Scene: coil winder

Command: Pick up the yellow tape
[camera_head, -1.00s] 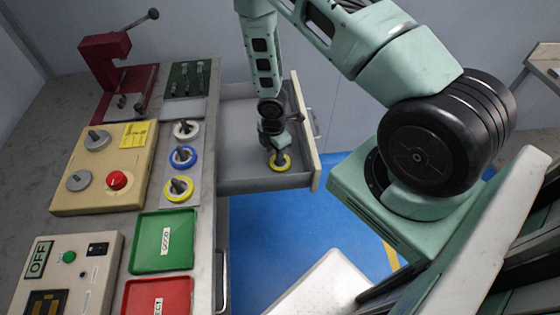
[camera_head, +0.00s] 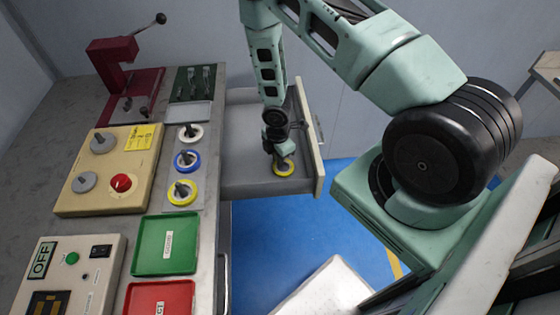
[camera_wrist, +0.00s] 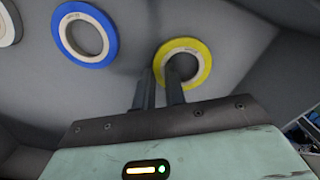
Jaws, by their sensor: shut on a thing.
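The yellow tape (camera_wrist: 205,62) is a ring with a pale core in the wrist view. My gripper (camera_wrist: 160,72) is shut on its near left wall, with one finger in the hole and the other outside the ring. In the head view the yellow tape (camera_head: 285,173) is in the open drawer (camera_head: 248,182), with my gripper (camera_head: 281,160) pointing down onto it. It looks flat at floor level; I cannot tell whether it is lifted. Another yellow roll (camera_head: 182,201) sits around a post on the bench.
A blue tape (camera_wrist: 66,37) and a white tape (camera_wrist: 8,24) lie in the drawer left of my gripper. The drawer front (camera_head: 312,135) stands close on the right. The bench holds a green tray (camera_head: 150,255), a red tray (camera_head: 145,300) and a red press (camera_head: 108,70).

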